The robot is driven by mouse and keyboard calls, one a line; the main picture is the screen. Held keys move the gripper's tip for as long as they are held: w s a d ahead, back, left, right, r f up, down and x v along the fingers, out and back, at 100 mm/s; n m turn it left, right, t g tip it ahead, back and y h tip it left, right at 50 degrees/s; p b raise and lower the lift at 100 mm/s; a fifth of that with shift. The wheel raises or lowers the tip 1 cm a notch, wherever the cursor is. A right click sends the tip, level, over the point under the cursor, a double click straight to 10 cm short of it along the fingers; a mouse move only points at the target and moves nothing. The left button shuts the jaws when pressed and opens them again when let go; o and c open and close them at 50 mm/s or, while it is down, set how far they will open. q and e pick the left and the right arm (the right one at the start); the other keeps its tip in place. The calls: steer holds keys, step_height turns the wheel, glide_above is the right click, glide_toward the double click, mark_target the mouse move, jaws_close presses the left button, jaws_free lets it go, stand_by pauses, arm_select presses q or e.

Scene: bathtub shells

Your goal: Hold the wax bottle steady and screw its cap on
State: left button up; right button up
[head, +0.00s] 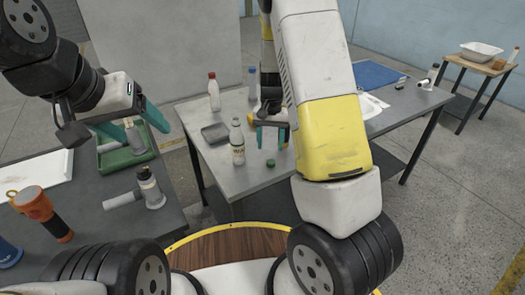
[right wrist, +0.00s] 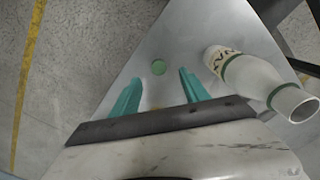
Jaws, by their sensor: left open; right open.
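The wax bottle (head: 238,147), white with a label and a green band, stands upright on the grey table; its open mouth shows in the right wrist view (right wrist: 262,86). The green cap (head: 270,163) lies on the table to the right of the bottle, near the front edge. My right gripper (head: 271,139) is open and empty above the table, pointing down. My left gripper (head: 149,138) is open and empty over the left table, away from the bottle.
A red-capped bottle (head: 214,92), a blue-capped bottle (head: 252,83) and a dark tray (head: 215,133) stand behind the wax bottle. A blue mat (head: 378,74) lies at the far right.

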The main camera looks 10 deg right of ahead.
mark_target(271, 162)
steer(key=shift+f, duration=0.15)
steer(key=shift+f, duration=1.25)
steer(key=f, duration=0.5)
steer(key=shift+w+d+f, duration=0.15)
steer(key=shift+d, duration=0.1)
jaws_close()
